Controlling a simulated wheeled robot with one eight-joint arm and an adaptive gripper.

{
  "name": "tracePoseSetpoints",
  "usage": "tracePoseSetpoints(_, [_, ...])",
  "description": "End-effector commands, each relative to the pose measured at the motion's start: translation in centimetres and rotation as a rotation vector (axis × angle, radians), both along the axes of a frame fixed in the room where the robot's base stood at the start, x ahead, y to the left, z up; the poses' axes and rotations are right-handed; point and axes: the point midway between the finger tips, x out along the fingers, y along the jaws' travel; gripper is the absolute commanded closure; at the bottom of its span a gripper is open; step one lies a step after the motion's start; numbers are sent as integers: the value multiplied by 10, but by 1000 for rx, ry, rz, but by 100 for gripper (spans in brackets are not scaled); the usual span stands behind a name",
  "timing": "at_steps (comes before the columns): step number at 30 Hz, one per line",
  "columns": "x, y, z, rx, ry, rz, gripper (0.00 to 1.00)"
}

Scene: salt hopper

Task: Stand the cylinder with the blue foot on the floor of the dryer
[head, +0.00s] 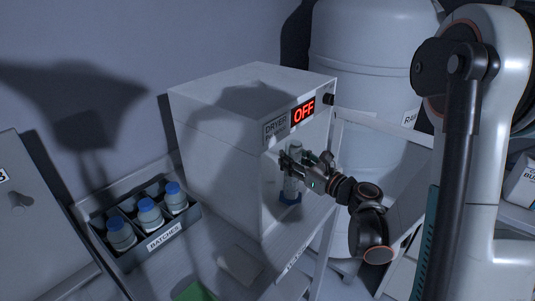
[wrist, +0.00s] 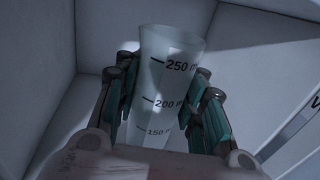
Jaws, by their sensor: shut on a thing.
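The cylinder (head: 291,186) is tall and pale with a blue foot (head: 290,198). In the head view it is upright at the open front of the dryer (head: 215,130). My gripper (head: 291,160) is shut on its upper part. In the wrist view the cylinder (wrist: 172,85) shows marks for 150, 200 and 250 ml between the gripper's green-padded fingers (wrist: 165,110), with pale walls around it. The foot is hidden in the wrist view. I cannot tell whether the foot touches the dryer floor.
A grey rack labelled BATCHES (head: 163,238) holds several blue-capped bottles (head: 149,212) at the left. A cloth-like pale item (head: 240,264) and a green item (head: 196,291) lie on the bench in front. A large white tank (head: 365,60) stands behind. The dryer's display (head: 304,110) reads OFF.

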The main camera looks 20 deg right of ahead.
Motion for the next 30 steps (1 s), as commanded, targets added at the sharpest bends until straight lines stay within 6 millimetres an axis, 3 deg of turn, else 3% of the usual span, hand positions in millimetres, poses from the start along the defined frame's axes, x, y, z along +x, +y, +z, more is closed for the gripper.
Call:
tracePoseSetpoints(6, [40,20,-2,0,0,3,100])
tracePoseSetpoints(14, [56,27,-1,0,0,1,100])
tracePoseSetpoints(21, [88,42,-2,0,0,2,100])
tracePoseSetpoints(24, [87,41,-16,0,0,-1,100])
tracePoseSetpoints(30, [87,41,-15,0,0,-1,100])
